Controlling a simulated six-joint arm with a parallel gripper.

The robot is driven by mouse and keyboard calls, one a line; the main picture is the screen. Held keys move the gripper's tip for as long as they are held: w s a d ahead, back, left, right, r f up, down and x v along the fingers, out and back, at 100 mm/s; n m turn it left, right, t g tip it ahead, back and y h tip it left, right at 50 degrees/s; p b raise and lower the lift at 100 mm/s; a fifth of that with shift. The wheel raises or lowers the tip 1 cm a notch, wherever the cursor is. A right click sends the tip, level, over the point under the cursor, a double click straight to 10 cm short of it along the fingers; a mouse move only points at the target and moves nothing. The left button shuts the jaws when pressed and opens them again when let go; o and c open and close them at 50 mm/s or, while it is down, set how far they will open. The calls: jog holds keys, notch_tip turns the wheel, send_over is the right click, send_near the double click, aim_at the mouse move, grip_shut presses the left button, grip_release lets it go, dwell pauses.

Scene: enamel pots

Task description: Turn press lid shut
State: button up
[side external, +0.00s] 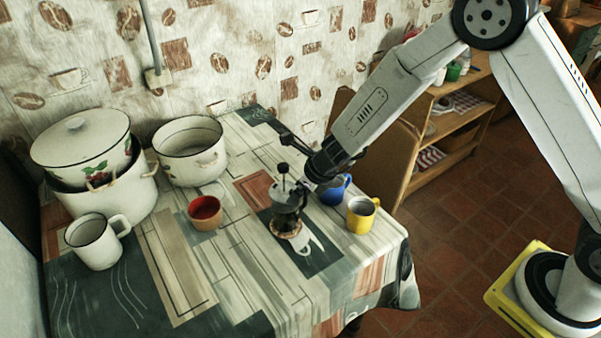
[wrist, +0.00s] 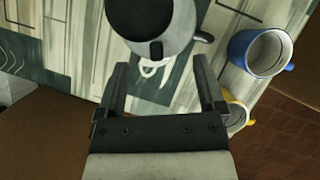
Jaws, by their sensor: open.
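In the wrist view the lid (wrist: 140,14) shows from above at the top edge, with a dark tab pointing towards my gripper. My gripper (side external: 297,161) is behind and above the press, to its right, with its fingers spread. In the wrist view my gripper (wrist: 163,80) is open and empty, and the press lies beyond the fingertips.
A blue mug (side external: 334,190) and a yellow mug (side external: 361,215) stand close on the right. A red-brown cup (side external: 205,213), a white mug (side external: 95,243) and large enamel pots (side external: 190,150) are to the left. The table (side external: 240,270) is clear in front.

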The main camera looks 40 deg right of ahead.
jog(key=shift+v, duration=2.45)
jog(key=shift+s+r, duration=0.15)
jog(key=shift+r, duration=0.1)
jog(key=v, duration=0.7)
jog(key=shift+s+d+r, duration=0.1)
jog(key=shift+r, duration=0.05)
jog(key=s+d+n+g+h, duration=0.1)
jog(key=s+d+n, duration=0.4)
jog(key=n, duration=1)
jog(key=s+d+n+g+h, duration=0.1)
jog(key=s+d+n, duration=0.4)
jog(key=s+n, duration=0.5)
jog(key=n, duration=0.6)
jog(key=shift+s+d+g, duration=0.15)
jog(key=shift+d+g, duration=0.1)
jog(key=shift+g, duration=0.05)
